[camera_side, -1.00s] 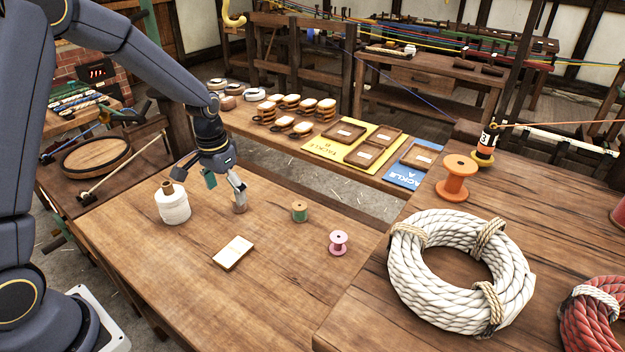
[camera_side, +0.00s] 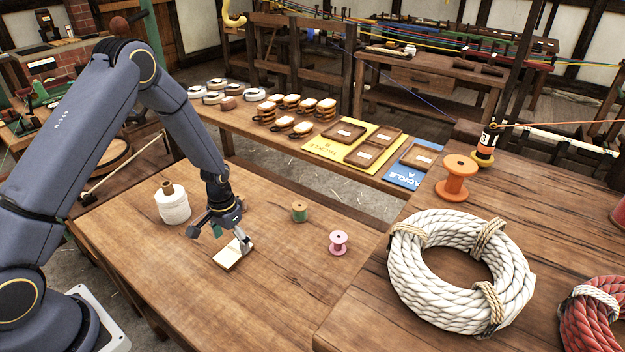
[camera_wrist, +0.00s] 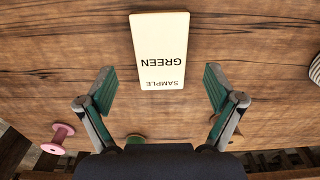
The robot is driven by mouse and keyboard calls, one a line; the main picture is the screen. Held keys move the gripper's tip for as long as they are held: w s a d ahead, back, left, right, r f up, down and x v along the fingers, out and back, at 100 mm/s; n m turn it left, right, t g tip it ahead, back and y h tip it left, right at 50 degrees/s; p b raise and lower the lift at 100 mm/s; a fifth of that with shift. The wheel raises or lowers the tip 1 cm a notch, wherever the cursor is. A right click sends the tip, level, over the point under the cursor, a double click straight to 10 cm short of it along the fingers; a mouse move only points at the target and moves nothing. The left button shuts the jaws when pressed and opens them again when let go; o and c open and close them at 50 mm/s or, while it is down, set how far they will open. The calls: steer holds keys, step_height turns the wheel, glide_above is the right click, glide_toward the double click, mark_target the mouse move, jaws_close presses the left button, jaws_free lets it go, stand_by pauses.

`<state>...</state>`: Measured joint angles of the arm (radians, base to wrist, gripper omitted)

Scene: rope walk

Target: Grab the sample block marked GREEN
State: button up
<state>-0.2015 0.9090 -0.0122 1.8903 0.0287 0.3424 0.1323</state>
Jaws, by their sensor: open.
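The sample block (camera_wrist: 159,45) is a pale flat block printed SAMPLE GREEN, lying on the wooden bench. In the wrist view it is upside down at the top centre, ahead of the fingertips and between their lines. In the side view the block (camera_side: 228,259) is partly hidden by my gripper (camera_side: 232,243), which is just above it. In the wrist view my gripper (camera_wrist: 160,90) is open, its green-padded fingers wide apart with bare wood between them. No finger visibly touches the block there.
A white twine spool (camera_side: 173,206) stands left of my gripper. A green spool (camera_side: 299,211) and a pink spool (camera_side: 338,243) stand to the right. A large white rope coil (camera_side: 420,290) lies on the right-hand bench. The front of the bench is clear.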

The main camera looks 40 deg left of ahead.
mark_target(233, 251)
steer(key=shift+f, duration=1.5)
steer(key=c, duration=1.2)
steer(key=shift+r, duration=0.1)
